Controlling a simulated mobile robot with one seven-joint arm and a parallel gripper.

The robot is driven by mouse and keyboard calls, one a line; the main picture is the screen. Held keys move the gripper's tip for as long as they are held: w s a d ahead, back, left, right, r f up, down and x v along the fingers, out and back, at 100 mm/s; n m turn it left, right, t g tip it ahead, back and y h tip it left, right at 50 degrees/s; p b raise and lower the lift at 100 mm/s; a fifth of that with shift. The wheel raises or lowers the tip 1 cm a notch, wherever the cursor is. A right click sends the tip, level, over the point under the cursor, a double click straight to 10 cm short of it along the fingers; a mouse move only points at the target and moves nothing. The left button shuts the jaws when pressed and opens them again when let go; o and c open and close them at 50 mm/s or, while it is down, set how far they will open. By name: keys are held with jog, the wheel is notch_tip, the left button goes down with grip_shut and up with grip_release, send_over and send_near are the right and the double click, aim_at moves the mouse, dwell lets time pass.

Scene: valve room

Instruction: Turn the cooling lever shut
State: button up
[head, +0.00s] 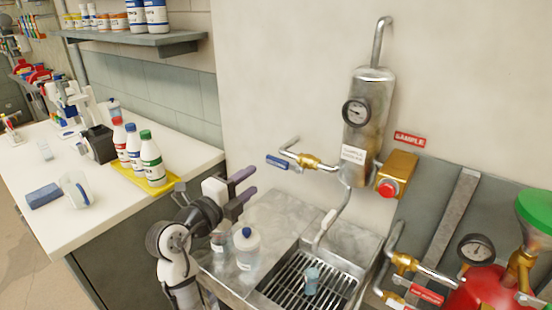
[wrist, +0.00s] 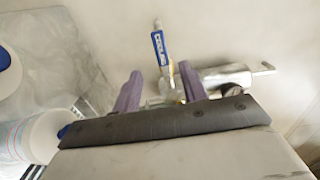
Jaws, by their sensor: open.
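The cooling lever (head: 277,162) is a blue handle on a brass valve (head: 308,161) in the pipe left of the steel sample cooler (head: 370,115). In the head view the handle points left, roughly in line with the pipe. In the wrist view the blue lever (wrist: 159,47), with white lettering, shows beyond and between my fingertips. My gripper (head: 256,177) is open and empty, its purple fingers pointing at the wall just below and left of the lever, apart from it. The fingers also show in the wrist view (wrist: 160,76); the valve is partly hidden there.
A sink with a grate (head: 305,285) lies below the cooler, with a clear bottle (head: 246,250) beside it under my gripper. A yellow tray (head: 162,182) of capped bottles stands on the left bench. A red-button box (head: 396,175) is right of the cooler. The wall around the lever is clear.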

aim_at(275, 163)
jog(key=p+x, duration=0.4)
jog(key=x, duration=0.6)
jog(key=shift+r, duration=0.2)
jog(key=shift+w+d+f+p, duration=0.15)
jog(key=shift+w+d+p, duration=0.2)
jog(key=shift+w, duration=0.2)
jog(key=shift+c, duration=0.4)
grip_shut()
